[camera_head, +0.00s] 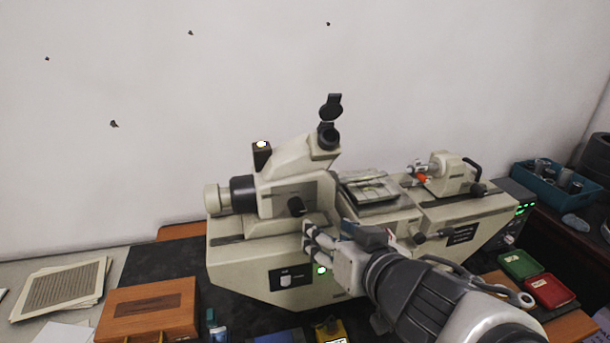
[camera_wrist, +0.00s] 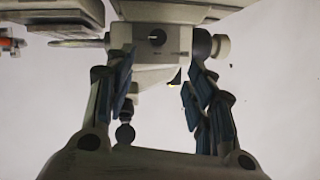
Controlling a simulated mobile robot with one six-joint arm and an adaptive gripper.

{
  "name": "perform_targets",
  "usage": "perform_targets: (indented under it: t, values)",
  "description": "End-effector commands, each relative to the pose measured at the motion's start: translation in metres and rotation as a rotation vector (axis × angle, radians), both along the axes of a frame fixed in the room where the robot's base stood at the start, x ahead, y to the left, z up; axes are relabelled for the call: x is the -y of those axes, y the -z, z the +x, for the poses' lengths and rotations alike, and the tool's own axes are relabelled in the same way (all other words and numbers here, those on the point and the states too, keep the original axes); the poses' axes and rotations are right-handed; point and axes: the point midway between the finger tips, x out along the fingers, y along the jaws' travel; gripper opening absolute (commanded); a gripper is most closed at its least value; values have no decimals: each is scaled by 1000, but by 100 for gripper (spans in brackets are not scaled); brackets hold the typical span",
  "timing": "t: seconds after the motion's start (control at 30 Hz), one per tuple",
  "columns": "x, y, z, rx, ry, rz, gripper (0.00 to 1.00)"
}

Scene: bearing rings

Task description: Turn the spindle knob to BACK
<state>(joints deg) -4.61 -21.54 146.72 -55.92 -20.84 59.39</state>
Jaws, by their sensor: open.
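A long cream measuring machine (camera_head: 255,272) stands on the dark bench, with a microscope head (camera_head: 300,190) on its left part. At the right end is a dark control box (camera_head: 520,205) with green lights and a small pale knob (camera_head: 509,239). I cannot tell which knob is the spindle knob; no BACK label is readable.
A cream spindle unit (camera_head: 450,174) stands on the machine's right part. A wooden box (camera_head: 150,308) and papers (camera_head: 62,285) lie at left. Green (camera_head: 519,263) and red (camera_head: 550,291) trays lie front right; a blue bin (camera_head: 560,188) stands far right.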

Motion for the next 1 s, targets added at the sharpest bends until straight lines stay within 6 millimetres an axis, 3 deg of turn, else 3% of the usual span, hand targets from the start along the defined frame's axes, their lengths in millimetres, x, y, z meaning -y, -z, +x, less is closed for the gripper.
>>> perform_targets:
  t: [0.53, 1.0]
  values:
    - [-19, 21, 48, -5, 5, -5, 50]
    - [-28, 28, 71, -5, 7, -5, 50]
